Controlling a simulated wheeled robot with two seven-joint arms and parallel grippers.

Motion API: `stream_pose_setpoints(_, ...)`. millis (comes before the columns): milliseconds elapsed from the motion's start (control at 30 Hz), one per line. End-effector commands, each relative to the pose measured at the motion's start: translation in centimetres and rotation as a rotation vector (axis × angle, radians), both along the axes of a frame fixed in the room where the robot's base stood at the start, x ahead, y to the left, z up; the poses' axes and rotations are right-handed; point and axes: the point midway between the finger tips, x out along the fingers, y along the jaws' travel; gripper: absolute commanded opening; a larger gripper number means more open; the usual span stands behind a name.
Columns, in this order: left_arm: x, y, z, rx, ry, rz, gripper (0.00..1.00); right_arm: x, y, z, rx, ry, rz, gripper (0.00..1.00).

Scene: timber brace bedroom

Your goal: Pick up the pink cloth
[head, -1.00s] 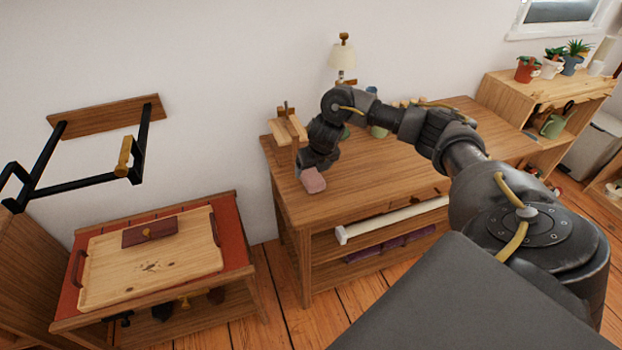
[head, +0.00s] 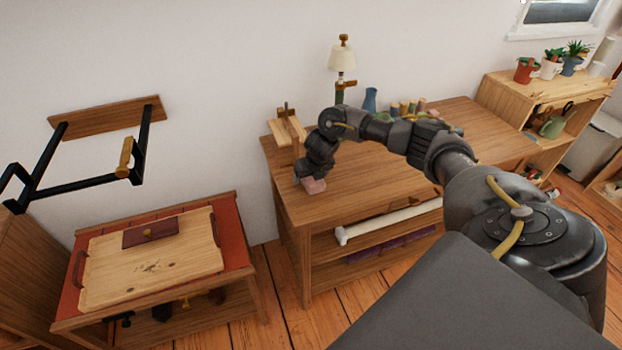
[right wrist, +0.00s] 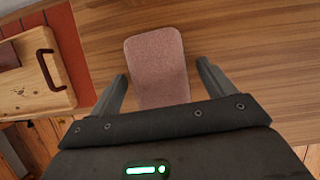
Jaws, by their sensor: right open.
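The pink cloth (head: 314,186) is a small flat folded piece lying on the wooden desk (head: 390,180), near its front left corner. My right gripper (head: 309,184) is low over the cloth, which it partly hides in the head view. In the right wrist view the cloth (right wrist: 157,68) lies between the two fingers of the right gripper (right wrist: 162,84), with a gap on each side. The fingers are open and hold nothing. My left gripper is not in view.
A wooden stand (head: 287,130) is close behind the right gripper. A lamp (head: 342,62), a blue vase (head: 370,100) and small pots stand along the back of the desk. A low table with a wooden tray (head: 110,277) is at the left. The desk's right part is clear.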

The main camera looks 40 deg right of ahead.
Motion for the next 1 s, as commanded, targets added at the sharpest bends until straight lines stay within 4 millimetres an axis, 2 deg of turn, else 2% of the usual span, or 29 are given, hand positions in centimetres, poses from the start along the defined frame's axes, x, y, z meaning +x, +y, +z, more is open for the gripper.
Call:
stream_pose_setpoints(733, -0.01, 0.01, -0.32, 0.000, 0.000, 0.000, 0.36, 0.01, 0.01, -0.48, 0.000, 0.000, 0.000, 0.82)
stream_pose_setpoints(1000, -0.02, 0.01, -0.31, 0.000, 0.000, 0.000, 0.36, -0.01, 0.01, -0.47, 0.000, 0.000, 0.000, 0.48)
